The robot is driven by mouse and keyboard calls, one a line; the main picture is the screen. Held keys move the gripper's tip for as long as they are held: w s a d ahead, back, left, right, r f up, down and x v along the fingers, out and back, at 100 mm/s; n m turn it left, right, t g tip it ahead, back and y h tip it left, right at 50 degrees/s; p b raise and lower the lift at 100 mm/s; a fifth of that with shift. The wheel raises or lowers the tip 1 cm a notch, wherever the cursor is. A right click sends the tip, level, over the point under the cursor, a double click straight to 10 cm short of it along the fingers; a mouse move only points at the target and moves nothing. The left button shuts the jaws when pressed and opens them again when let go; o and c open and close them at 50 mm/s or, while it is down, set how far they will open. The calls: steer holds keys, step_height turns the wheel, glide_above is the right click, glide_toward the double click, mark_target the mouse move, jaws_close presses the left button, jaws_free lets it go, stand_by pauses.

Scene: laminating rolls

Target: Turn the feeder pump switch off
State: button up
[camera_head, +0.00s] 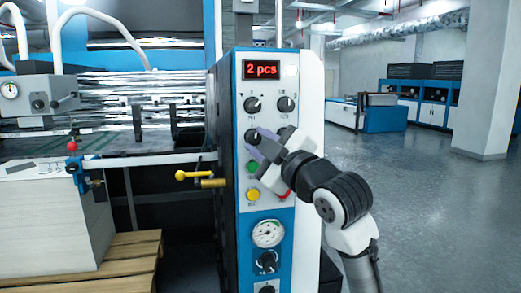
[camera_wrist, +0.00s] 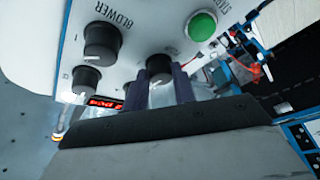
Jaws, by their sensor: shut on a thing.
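The control panel (camera_head: 275,150) has two rows of black rotary knobs under the red display. My gripper (camera_head: 258,144) reaches in from the lower right to the left knob of the second row (camera_head: 250,135). In the wrist view, my gripper's dark purple fingers (camera_wrist: 168,88) stand on both sides of this knob (camera_wrist: 159,67) and are shut on it. Its label is not readable, so I cannot confirm that it is the feeder pump switch. The knob marked BLOWER (camera_wrist: 103,40) is beside it, apart from the fingers.
A green button (camera_head: 252,167) and a yellow button (camera_head: 253,195) are below the held knob. A red button (camera_head: 285,194) is partly hidden by my arm. A yellow-tipped lever (camera_head: 182,175) juts out left of the panel. Open floor (camera_head: 425,200) lies to the right.

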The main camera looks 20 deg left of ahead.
steer(key=shift+n+g, duration=0.5)
steer(key=shift+n, duration=0.6)
steer(key=o, duration=1)
steer(key=shift+r, duration=0.1)
steer(key=shift+d, duration=0.1)
steer(key=b+v, duration=0.4)
steer(key=v, duration=0.9)
steer(key=shift+s+d+r, duration=0.1)
steer(key=shift+s+d, duration=0.15)
steer(key=shift+s, duration=0.1)
